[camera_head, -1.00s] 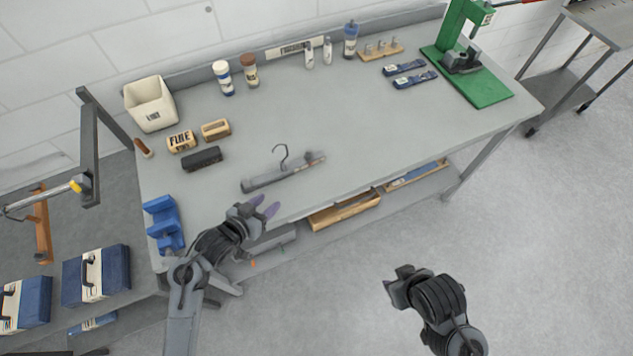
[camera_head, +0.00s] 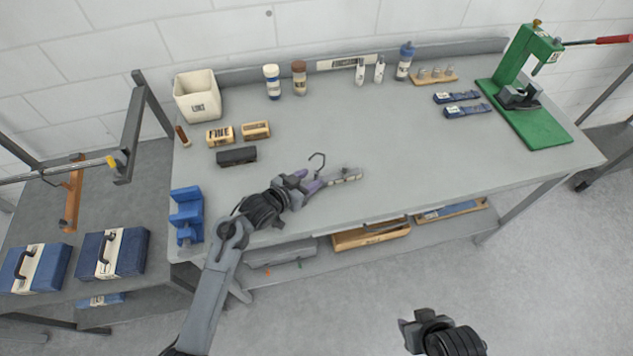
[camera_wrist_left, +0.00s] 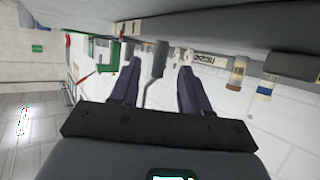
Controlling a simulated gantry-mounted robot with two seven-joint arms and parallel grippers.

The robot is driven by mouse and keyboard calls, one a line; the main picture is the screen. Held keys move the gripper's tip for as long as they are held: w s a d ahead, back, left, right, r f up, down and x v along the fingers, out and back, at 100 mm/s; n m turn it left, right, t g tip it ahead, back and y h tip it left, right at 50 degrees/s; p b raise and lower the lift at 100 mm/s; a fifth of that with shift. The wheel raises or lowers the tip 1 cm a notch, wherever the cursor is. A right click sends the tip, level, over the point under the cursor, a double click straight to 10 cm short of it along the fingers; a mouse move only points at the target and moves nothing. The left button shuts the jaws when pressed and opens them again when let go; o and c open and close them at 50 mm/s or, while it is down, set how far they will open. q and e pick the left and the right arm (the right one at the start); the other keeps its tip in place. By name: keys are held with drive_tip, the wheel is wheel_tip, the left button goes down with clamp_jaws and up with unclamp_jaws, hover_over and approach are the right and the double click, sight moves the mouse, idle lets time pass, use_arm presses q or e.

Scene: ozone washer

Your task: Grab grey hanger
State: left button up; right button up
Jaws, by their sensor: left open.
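The grey hanger (camera_head: 346,175) lies near the front edge of the workbench, its thin dark hook pointing to the back. My left gripper (camera_head: 313,186) is open at the hanger, low over the bench, and hides the hanger's left part in the head view. In the left wrist view, part of the hanger (camera_wrist_left: 160,60) shows between the two purple fingers of the left gripper (camera_wrist_left: 158,88), with space on both sides. My right gripper (camera_head: 408,328) is away from the bench, over the floor at the bottom; its fingers are too unclear to judge.
The grey workbench (camera_head: 390,140) has free room right of the hanger. A black block (camera_head: 237,156) and a blue vise-like block (camera_head: 187,214) sit left of my left gripper. A green press (camera_head: 530,110) stands at the right end, and bottles (camera_head: 299,78) stand along the back.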

sight(315, 176)
use_arm(q)
drive_tip(key=shift+x, duration=2.05)
drive_tip(key=shift+d+r, duration=0.1)
drive_tip(key=shift+r, duration=0.05)
clamp_jaws()
